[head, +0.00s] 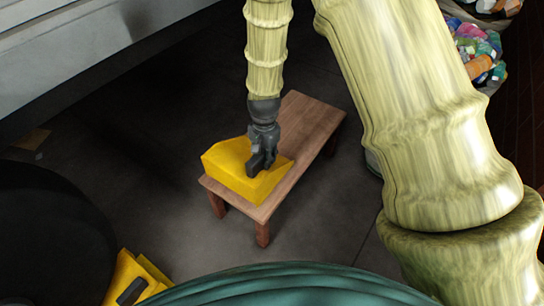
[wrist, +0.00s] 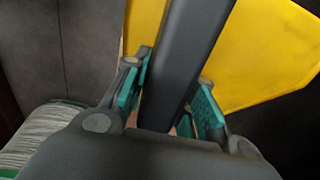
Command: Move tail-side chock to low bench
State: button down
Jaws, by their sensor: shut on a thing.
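A yellow wedge-shaped chock (head: 228,165) is at the near-left end of the low wooden bench (head: 312,122) in the head view. It appears to rest on the bench top, with its left side reaching the edge; a small gap beneath cannot be ruled out. My gripper (head: 260,160) comes down from above and is shut on the chock's dark handle. In the wrist view, the handle bar (wrist: 178,60) lies between the teal finger pads of my gripper (wrist: 173,95), with the yellow body (wrist: 265,55) beyond it.
A second yellow chock (head: 150,272) with a dark handle lies beside a big black wheel (head: 50,235) at lower left. A grey metal side (head: 60,45) runs along the upper left. Bags of colourful items (head: 475,45) stand at upper right. The floor left of the bench is clear.

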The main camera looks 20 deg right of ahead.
jog(key=w+d+b, duration=0.1)
jog(key=w+d, duration=0.2)
jog(key=shift+w+d+f, duration=0.1)
jog(key=shift+w+f, duration=0.1)
jog(key=shift+f+b, duration=0.85)
jog(key=shift+f, duration=0.95)
jog(key=shift+r, duration=0.1)
jog(key=c, duration=1.2)
grip_release()
jog(key=shift+o, duration=0.2)
notch_tip(320, 180, up, 12)
jog(key=p, duration=0.4)
jog(key=shift+s+d, duration=0.1)
